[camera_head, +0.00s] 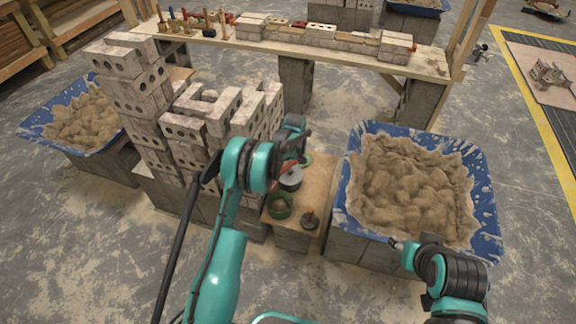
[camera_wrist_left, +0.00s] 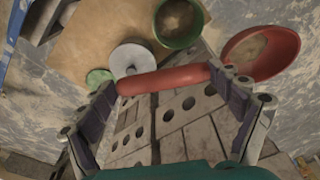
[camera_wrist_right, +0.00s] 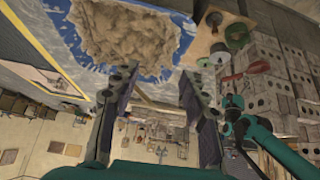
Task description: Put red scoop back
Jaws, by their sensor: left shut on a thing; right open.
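The red scoop (camera_wrist_left: 262,52) is in my left gripper (camera_wrist_left: 165,84), whose fingers are shut across its handle; its round bowl sticks out on the right in the left wrist view. In the right wrist view the scoop (camera_wrist_right: 250,70) shows small, near the left arm. In the head view my left gripper (camera_head: 294,140) is above the far part of the small wooden board (camera_head: 315,180), and the scoop is mostly hidden by the arm. My right gripper (camera_wrist_right: 155,88) is open and empty; in the head view it is near the right tub's front edge, its fingers mostly hidden.
The board bears a green bowl-like thing (camera_head: 279,206), a grey disc (camera_head: 290,179) and a dark round tool (camera_head: 310,221). A blue tub (camera_head: 485,200) of mortar stands right of it. Stacked bricks (camera_head: 205,115) rise on its left. A plank bench (camera_head: 340,55) runs behind.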

